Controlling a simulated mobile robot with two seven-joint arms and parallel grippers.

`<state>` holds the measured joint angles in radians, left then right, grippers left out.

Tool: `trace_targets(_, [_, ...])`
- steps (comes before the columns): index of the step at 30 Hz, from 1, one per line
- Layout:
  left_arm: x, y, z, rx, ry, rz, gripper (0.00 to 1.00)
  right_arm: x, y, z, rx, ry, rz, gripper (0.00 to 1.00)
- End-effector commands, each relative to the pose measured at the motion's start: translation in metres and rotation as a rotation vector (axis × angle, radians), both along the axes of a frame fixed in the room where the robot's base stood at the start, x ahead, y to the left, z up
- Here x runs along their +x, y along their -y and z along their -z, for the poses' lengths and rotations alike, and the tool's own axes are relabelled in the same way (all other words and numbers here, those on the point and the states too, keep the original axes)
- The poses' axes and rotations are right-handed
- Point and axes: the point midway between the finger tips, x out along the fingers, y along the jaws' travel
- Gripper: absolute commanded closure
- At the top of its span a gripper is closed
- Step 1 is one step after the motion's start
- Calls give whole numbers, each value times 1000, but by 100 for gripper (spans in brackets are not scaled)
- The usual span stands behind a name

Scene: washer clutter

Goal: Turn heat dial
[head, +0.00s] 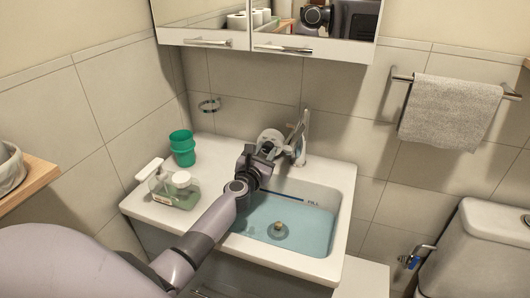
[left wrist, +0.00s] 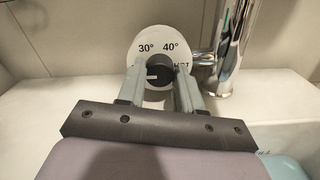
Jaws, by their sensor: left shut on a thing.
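The heat dial (left wrist: 159,73) is a black knob on a round pale plate (left wrist: 140,49) marked 30°, 40° and a partly hidden HOT. Its white mark points left. My left gripper (left wrist: 160,80) has one finger on each side of the knob and is shut on it. In the head view the plate (head: 268,136) shows at the back of the sink, left of the faucet (head: 303,135), and my left gripper (head: 262,152) reaches it from the front left. The knob itself is hidden there. My right gripper is not in view.
The sink basin (head: 315,195) holds bluish water. A green cup (head: 182,148) and a clear tray (head: 175,194) with small containers stand on the counter at left. The faucet (left wrist: 232,50) rises close to the right of the dial. A mirror cabinet (head: 330,45) hangs above.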

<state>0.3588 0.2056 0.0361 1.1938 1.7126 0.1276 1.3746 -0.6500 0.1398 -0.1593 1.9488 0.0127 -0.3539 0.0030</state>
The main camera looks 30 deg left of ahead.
Motion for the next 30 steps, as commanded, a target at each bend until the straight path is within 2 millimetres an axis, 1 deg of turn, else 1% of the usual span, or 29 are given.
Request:
trace_targets(5, [0,0,0,51,-13,0,95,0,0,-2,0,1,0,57])
trace_targets(11, [0,0,0,178,-44,0,95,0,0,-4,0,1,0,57])
trace_targets(30, [0,1,2,763,-185,1,95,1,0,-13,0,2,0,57])
